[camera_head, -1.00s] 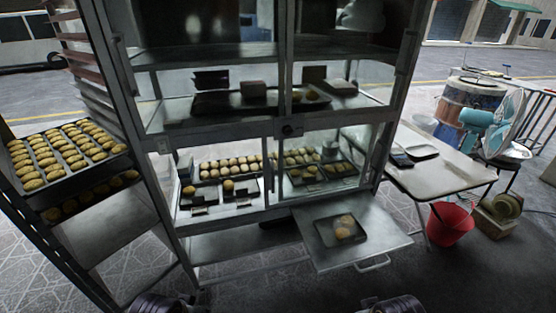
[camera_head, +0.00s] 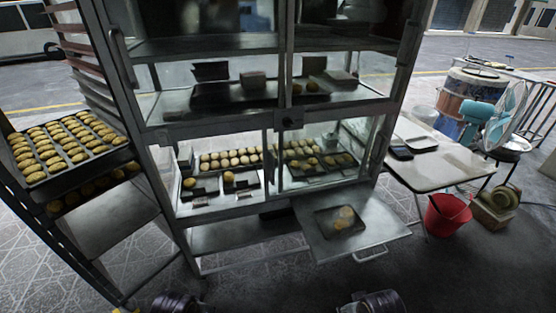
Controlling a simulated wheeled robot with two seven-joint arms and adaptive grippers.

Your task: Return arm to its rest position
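Only small dark, rounded parts of my two arms show at the bottom edge of the head view, one left of centre and one right of centre. Neither gripper's fingers are in the picture, so what they hold is hidden. In front of me stands a metal and glass display cabinet (camera_head: 222,126) with trays of round baked goods. A pull-out metal shelf (camera_head: 376,220) sticks out at its lower right.
A rack at the left holds a large tray of pastries (camera_head: 68,147). At the right are a light table (camera_head: 455,165), a red bucket (camera_head: 447,216), a blue fan (camera_head: 487,122) and a barrel oven (camera_head: 470,96). The paved floor (camera_head: 440,275) at lower right is clear.

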